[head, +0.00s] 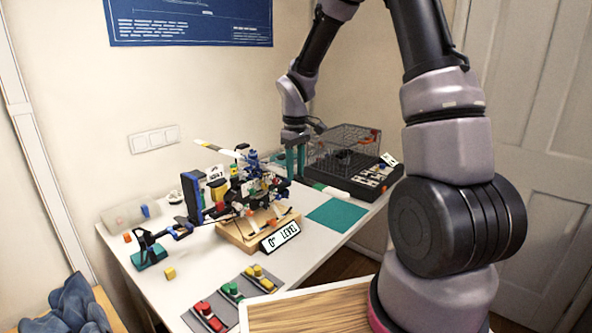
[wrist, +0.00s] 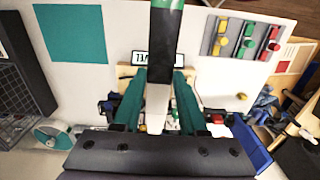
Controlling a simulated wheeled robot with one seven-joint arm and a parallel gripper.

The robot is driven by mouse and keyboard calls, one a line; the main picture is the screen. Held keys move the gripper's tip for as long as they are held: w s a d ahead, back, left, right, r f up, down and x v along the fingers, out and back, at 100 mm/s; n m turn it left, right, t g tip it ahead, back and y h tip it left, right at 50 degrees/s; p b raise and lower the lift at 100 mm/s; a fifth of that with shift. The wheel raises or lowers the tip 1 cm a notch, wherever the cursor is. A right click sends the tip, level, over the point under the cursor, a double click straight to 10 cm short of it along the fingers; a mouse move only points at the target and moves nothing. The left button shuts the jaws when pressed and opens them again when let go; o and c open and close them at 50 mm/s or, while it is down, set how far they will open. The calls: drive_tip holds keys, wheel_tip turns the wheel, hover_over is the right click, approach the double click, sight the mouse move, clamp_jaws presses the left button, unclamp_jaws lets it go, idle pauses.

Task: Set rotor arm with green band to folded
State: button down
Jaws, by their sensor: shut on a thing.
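The servo-wired multirotor (head: 250,185) stands on a wooden block with a "0° LEVEL" sign (head: 280,236). My gripper (head: 296,172), with teal fingers, is at its right side. In the wrist view, my gripper (wrist: 161,88) is shut on a long bar with black and white parts, which I take to be the rotor arm with green band (wrist: 158,55). A green band shows on it at the picture's top edge. In the head view, a white piece with green shows just right of the fingers. The fingers partly hide the grip, and the joint is not clear.
A wire basket (head: 345,148) and a dark box (head: 362,184) stand close to the right of my gripper. A teal mat (head: 333,214) lies bare. Red, green and yellow parts sit on grey strips (head: 232,300) at the front. A clear tray (head: 128,213) is at left.

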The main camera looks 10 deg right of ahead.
drive_tip(key=s+a+m, duration=0.2)
drive_tip(key=a+m, duration=0.6)
drive_tip(key=a, duration=0.1)
drive_tip(key=w+a+m, duration=0.6)
drive_tip(key=a+m, duration=0.3)
drive_tip(key=m, duration=0.2)
drive_tip(key=shift+w, duration=0.15)
drive_tip(key=shift+a, duration=0.1)
idle(0.4)
drive_tip(key=shift+c, duration=2.2)
unclamp_jaws()
